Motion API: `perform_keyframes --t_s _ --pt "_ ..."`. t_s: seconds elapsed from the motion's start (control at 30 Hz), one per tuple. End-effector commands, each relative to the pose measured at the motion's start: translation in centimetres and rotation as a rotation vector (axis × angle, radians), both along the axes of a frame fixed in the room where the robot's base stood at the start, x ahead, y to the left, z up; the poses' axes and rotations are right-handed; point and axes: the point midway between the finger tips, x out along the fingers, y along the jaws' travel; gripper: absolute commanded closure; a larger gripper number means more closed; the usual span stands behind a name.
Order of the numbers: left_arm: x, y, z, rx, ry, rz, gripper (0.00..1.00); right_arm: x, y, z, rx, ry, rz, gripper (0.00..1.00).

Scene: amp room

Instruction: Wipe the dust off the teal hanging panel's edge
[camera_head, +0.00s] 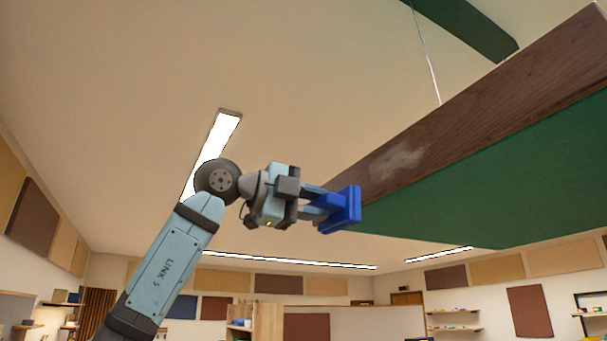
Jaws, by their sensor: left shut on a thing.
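The teal hanging panel (500,190) fills the right side of the head view, seen from below, with a brown wood-like edge (490,105). A pale, smeared dust patch (397,160) lies on that edge near its left end. My left gripper (318,207) is shut on a blue block-shaped wiping tool (343,209). The tool is at the panel's left corner, left of and below the dust patch. I cannot tell whether it touches the panel. My right gripper is not in view.
A thin wire (428,55) runs up from the panel. Another dark green panel (465,25) hangs higher up. A ceiling light (221,135) is behind my left arm. Shelves (455,320) and wall panels stand far below. The space left of the panel is open.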

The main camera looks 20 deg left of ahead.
Motion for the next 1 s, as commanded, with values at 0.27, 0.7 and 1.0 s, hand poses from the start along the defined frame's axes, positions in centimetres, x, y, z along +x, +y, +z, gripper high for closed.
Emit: perform_keyframes --t_s 0.27,0.7,1.0 --pt "-4.7 -0.2 6.0 -0.043 -0.058 -0.049 0.94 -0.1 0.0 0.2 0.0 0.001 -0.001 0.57" --pt "-3.1 -1.6 6.5 -0.046 -0.057 -0.052 0.94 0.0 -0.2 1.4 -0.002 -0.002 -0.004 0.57" --pt "-0.8 -3.4 6.5 -0.047 -0.058 -0.052 0.94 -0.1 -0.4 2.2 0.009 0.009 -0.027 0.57"
